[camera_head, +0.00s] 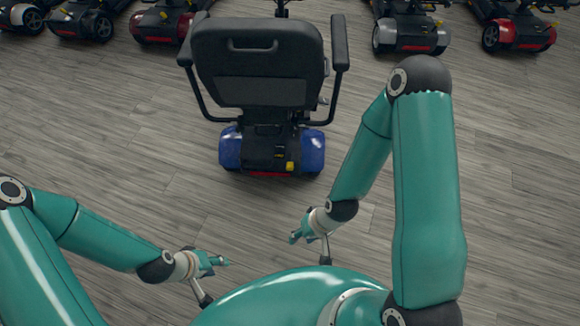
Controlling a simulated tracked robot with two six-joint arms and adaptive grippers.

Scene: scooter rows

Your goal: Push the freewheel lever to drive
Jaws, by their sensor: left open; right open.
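A blue scooter (312,148) with a black seat (262,50) stands ahead of me, its rear facing me. A small yellow lever (290,166) sits low at the rear, right of centre, beside the black rear cover (262,148). Its exact setting is too small to tell. My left gripper (222,262) is open and empty over the floor, nearer to me and left of the scooter. My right gripper (295,237) is open and empty, below the yellow lever in the picture and apart from it.
A row of parked scooters stands at the back, among them a red one (160,24), a grey one (412,34) and another red one (516,32). The wooden floor (130,150) around the blue scooter is clear.

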